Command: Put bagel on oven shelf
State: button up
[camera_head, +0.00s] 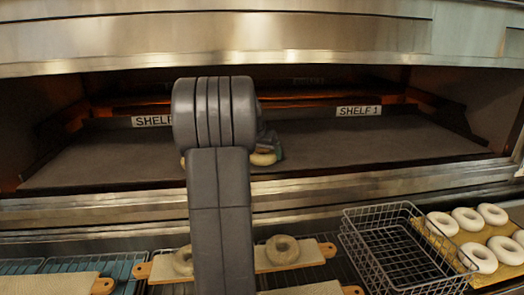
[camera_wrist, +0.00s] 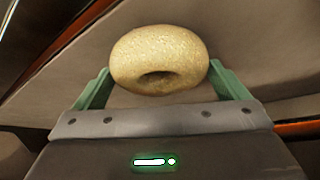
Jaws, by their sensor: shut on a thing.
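A pale bagel (camera_wrist: 160,48) is held between the green fingers of my gripper (camera_wrist: 160,80) in the wrist view. Its hole faces the camera. In the head view part of the bagel (camera_head: 263,159) shows past my arm, inside the oven mouth over the front part of the grey oven shelf (camera_head: 340,145). My arm hides much of the gripper (camera_head: 272,150) there. I cannot tell whether the bagel touches the shelf. Labels reading "SHELF" and "SHELF 1" (camera_head: 358,111) are at the back of the oven.
Below the oven, bagels (camera_head: 283,249) lie on a wooden board (camera_head: 310,252) on a rack. An empty wire basket (camera_head: 395,250) stands to the right, beside a tray of several white bagels (camera_head: 480,258). The steel oven lip (camera_head: 400,180) runs across the front. The shelf is clear on both sides.

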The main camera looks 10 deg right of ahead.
jog(key=shift+f, duration=0.1)
jog(key=shift+f, duration=0.15)
jog(key=o, duration=0.7)
jog(key=shift+r, duration=0.3)
jog(key=b+v, duration=0.1)
jog(key=v, duration=0.6)
jog(key=shift+s+a+r, duration=0.1)
jog(key=shift+s, duration=0.05)
